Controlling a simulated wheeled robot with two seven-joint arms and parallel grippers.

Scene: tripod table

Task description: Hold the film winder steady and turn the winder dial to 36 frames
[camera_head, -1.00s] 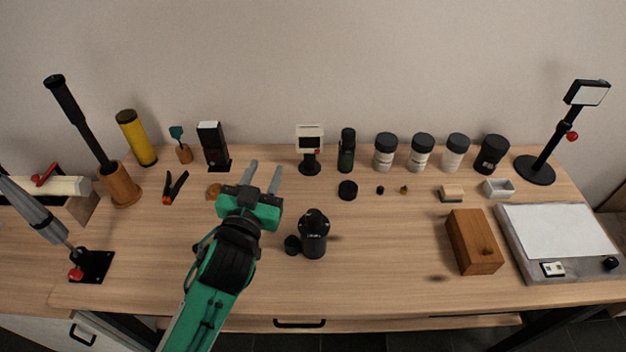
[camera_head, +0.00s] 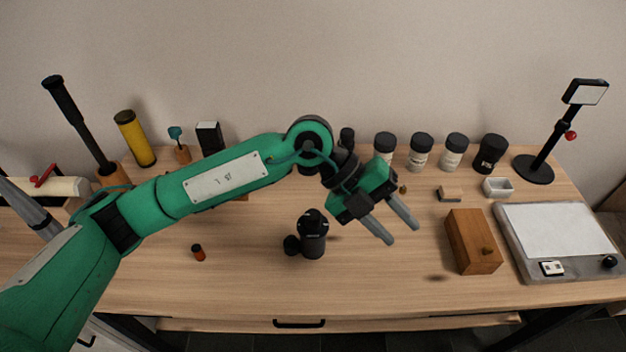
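The film winder (camera_head: 313,240) looks to be the black cylinder with a dark side knob (camera_head: 291,244), standing upright near the middle of the table. Marks on its dark top are too small to read. My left gripper (camera_head: 405,232) is to the right of the winder and apart from it, above the table. Its two grey fingers are spread with nothing between them. My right gripper does not show.
My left arm hides part of the back row. A brown wooden box (camera_head: 474,241) stands right of my gripper, near a light panel (camera_head: 558,231). A small red-and-black item (camera_head: 198,252) lies left of the winder. White-labelled jars (camera_head: 420,153) stand behind. The front middle table is clear.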

